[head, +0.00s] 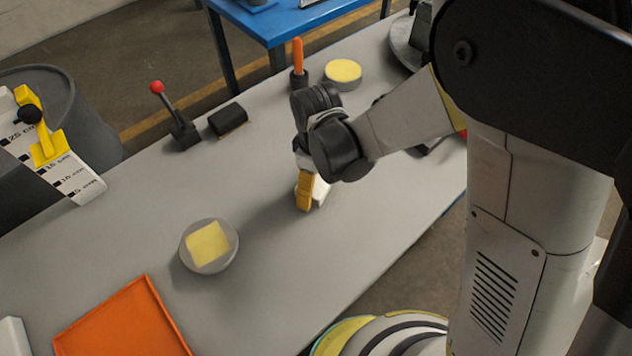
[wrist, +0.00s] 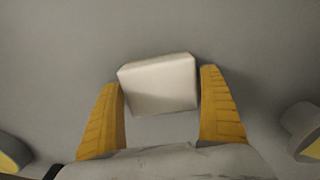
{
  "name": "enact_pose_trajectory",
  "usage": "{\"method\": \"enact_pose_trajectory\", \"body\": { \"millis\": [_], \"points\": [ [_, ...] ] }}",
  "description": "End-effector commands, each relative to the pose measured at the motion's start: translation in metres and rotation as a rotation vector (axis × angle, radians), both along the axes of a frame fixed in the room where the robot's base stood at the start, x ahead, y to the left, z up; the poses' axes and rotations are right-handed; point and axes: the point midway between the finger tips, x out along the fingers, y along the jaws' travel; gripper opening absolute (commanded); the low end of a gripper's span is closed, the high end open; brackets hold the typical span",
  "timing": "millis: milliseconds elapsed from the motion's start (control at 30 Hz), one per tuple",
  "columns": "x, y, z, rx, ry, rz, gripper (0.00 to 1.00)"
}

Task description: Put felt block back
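A pale, off-white block, which I take for the felt block (head: 319,190), is on the grey bench below my gripper. In the wrist view the felt block (wrist: 158,84) lies between the two yellow fingers, turned slightly against them. My gripper (head: 305,205) points down at the bench, and one finger hides part of the block in the head view. In the wrist view my gripper (wrist: 161,92) has its fingers wide apart, one on each side of the block, with thin gaps showing. Whether either finger touches the block is hard to see.
A grey round dish with a yellow square (head: 208,243) stands left of my gripper, and an orange tray (head: 124,322) lies nearer.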

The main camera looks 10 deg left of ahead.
Motion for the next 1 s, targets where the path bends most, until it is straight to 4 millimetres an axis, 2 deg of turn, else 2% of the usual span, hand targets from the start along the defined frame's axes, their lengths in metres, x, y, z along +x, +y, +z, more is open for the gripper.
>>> {"method": "enact_pose_trajectory", "body": {
  "millis": [233, 367, 800, 1000],
  "points": [
    [0.0, 0.0, 0.001, 0.0, 0.0, 0.0, 1.0],
    [0.0, 0.0, 0.01, 0.0, 0.0, 0.0, 1.0],
    [0.0, 0.0, 0.103, 0.0, 0.0, 0.0, 1.0],
    [0.0, 0.0, 0.122, 0.0, 0.0, 0.0, 1.0]
  ]
}}
